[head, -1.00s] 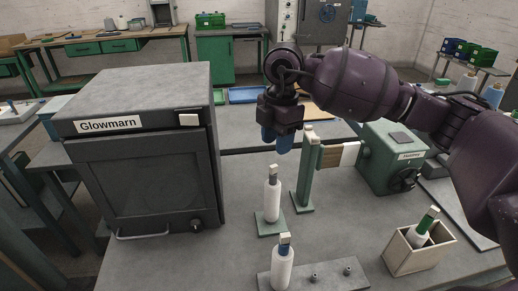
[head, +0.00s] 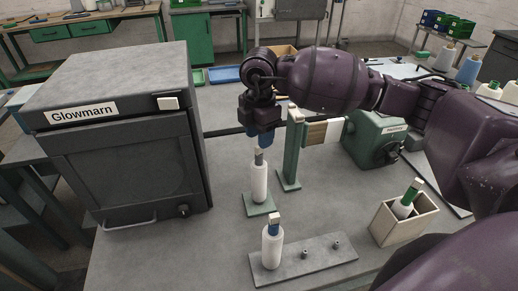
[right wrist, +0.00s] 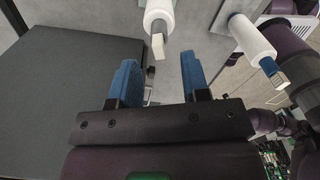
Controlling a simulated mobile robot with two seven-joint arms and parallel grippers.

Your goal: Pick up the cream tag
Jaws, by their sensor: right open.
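Several small cream tags show. One cream tag (right wrist: 158,47) tops the grey stem of a white cone (head: 259,182) standing on a small green base; in the head view my fingers mostly hide this tag. My right gripper (head: 259,140) points down just above that stem. In the right wrist view the gripper (right wrist: 160,75) is open and empty, with the tag just beyond the gap between its blue fingers, apart from both. Another cream tag (head: 274,218) tops a blue-stemmed cone (head: 272,247), and one (head: 417,182) tops a green-stemmed cone. My left gripper is not in view.
A grey Glowmarn cabinet (head: 120,150) stands left, a cream block on its front. A green post (head: 290,155) stands close behind the grey-stemmed cone, beside a green machine (head: 370,140). A grey peg plate (head: 320,262) and an open box (head: 388,225) lie in front.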

